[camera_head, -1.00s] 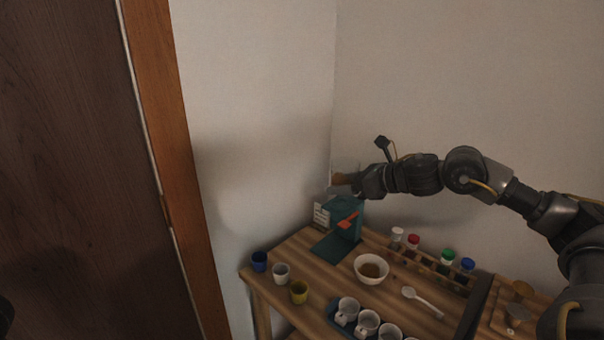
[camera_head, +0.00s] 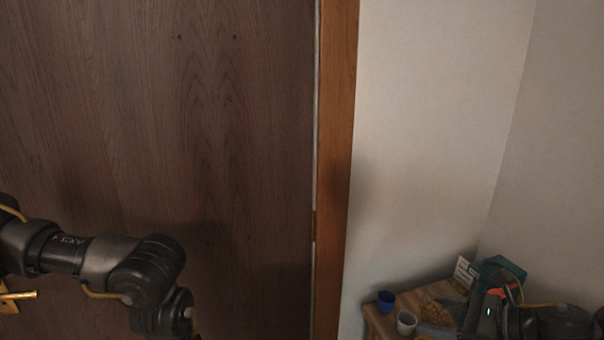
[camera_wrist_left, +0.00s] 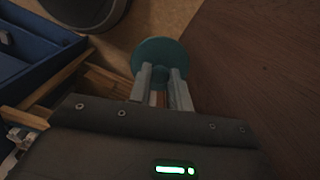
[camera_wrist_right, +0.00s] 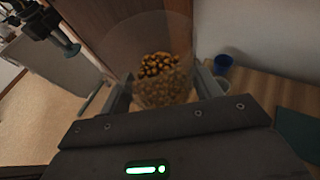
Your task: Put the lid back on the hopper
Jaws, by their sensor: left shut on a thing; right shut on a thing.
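The lid (camera_wrist_left: 160,52) is a teal disc with a small knob, seen in the left wrist view. My left gripper (camera_wrist_left: 160,76) is shut on its knob, above the floor beside the brown door. The lid also shows small at the upper left of the right wrist view (camera_wrist_right: 70,48), apart from the hopper. The hopper (camera_wrist_right: 125,40) is a clear container with brown beans in it. My right gripper (camera_wrist_right: 163,76) is shut on its sides. In the head view the hopper's beans (camera_head: 445,298) show beside the teal grinder (camera_head: 503,268); my right arm partly hides both.
A brown door (camera_head: 200,120) with an orange-brown frame (camera_head: 338,150) fills the left. A blue cup (camera_head: 386,299) and a white cup (camera_head: 406,322) stand on the wooden table (camera_head: 378,322). A blue tray (camera_wrist_left: 35,55) lies left in the left wrist view.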

